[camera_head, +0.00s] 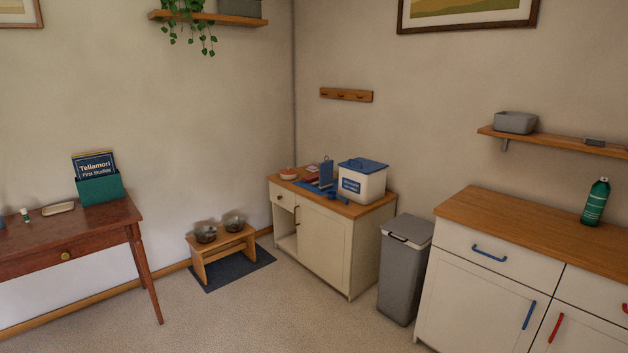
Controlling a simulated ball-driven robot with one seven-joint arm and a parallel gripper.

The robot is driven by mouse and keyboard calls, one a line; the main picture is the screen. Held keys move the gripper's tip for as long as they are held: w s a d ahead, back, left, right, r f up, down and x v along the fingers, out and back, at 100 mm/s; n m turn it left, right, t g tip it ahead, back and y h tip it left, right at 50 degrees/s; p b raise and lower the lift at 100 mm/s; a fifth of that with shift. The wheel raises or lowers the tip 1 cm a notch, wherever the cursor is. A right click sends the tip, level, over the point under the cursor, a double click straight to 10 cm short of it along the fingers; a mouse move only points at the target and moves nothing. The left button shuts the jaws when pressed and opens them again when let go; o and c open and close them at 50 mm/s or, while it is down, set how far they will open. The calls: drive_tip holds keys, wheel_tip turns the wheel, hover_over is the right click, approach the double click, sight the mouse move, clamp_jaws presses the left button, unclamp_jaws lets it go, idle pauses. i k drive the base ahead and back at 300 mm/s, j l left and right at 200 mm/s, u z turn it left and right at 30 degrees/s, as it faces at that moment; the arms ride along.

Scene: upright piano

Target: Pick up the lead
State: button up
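I cannot make out a lead for certain. On the wooden top of the low cream cabinet (334,243), several small things sit close together and are too small to tell apart clearly. Among them are a blue upright item (326,172), a flat blue item (318,187) and a reddish item (310,179). A white tub with a blue lid (362,183) stands to their right and a reddish bowl-like thing (288,173) to their left. The wooden peg rail (346,95) above shows nothing hanging. My gripper is not in view.
A grey bin (404,270) stands right of the cabinet, beside a larger counter (530,228) with a green bottle (595,202). A bowl stand (221,249) is on a dark mat (240,268) at left. A wooden table (75,238) is far left. Carpet in front is clear.

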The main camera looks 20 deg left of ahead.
sight(314, 177)
drive_tip(key=i+j+u, duration=0.65)
drive_tip(key=i, duration=0.2)
drive_tip(key=i+u, duration=0.55)
drive_tip(key=i, duration=1.75)
drive_tip(key=i+j+z, duration=0.15)
drive_tip(key=i+z, duration=0.3)
drive_tip(key=i, duration=0.2)
drive_tip(key=i+j+z, duration=0.45)
drive_tip(key=i, duration=0.2)
drive_tip(key=i+j+z, duration=0.9)
drive_tip(key=j, duration=0.45)
drive_tip(key=i, duration=1.05)
